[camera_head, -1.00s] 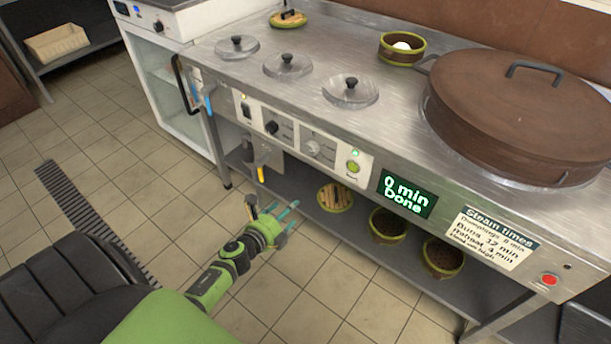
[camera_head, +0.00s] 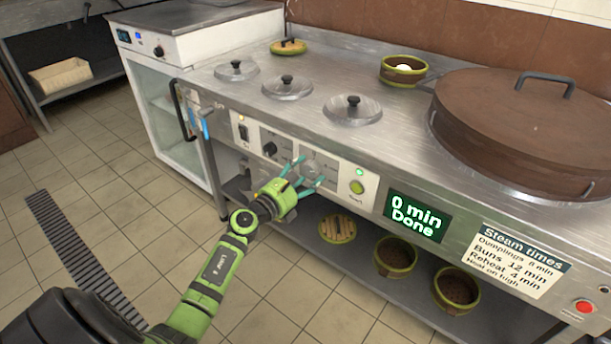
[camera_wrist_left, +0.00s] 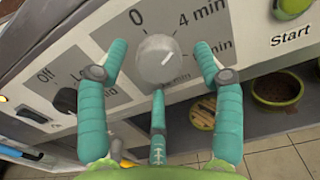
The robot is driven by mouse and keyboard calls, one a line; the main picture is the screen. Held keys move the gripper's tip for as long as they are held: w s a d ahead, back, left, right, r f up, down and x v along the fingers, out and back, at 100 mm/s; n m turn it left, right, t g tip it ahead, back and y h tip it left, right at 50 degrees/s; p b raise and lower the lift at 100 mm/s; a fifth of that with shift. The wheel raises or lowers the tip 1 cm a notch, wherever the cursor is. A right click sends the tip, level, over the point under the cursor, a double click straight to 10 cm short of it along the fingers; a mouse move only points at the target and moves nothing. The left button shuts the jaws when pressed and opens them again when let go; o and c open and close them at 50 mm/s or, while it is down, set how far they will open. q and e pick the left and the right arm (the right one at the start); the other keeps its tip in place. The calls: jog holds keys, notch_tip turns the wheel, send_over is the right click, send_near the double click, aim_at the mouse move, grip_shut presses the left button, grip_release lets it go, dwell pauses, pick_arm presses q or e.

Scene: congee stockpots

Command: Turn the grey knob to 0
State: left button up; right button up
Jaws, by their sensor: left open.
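The grey knob (camera_wrist_left: 158,60) is round, on the front control panel, with labels 0, 4 min and others partly hidden around it. In the head view the knob (camera_head: 312,169) is partly behind my fingers. My left gripper (camera_head: 306,172) is open, its teal fingers spread on both sides of the knob. In the left wrist view the left gripper (camera_wrist_left: 158,75) has a third finger below the knob. Contact cannot be told. My right gripper is not in view.
A black knob (camera_head: 269,149) sits left of the grey one, and a green Start button (camera_head: 357,187) right of it. The display (camera_head: 416,217) reads "0 min Done". A lower shelf with baskets (camera_head: 395,257) lies below. A brown lidded pot (camera_head: 517,130) stands on top.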

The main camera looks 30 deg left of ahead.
pick_arm(q)
jog(key=shift+w, duration=0.2)
jog(key=shift+c, duration=0.4)
jog(key=c, duration=1.1)
jog(key=shift+o, duration=0.2)
jog(key=shift+d, duration=0.1)
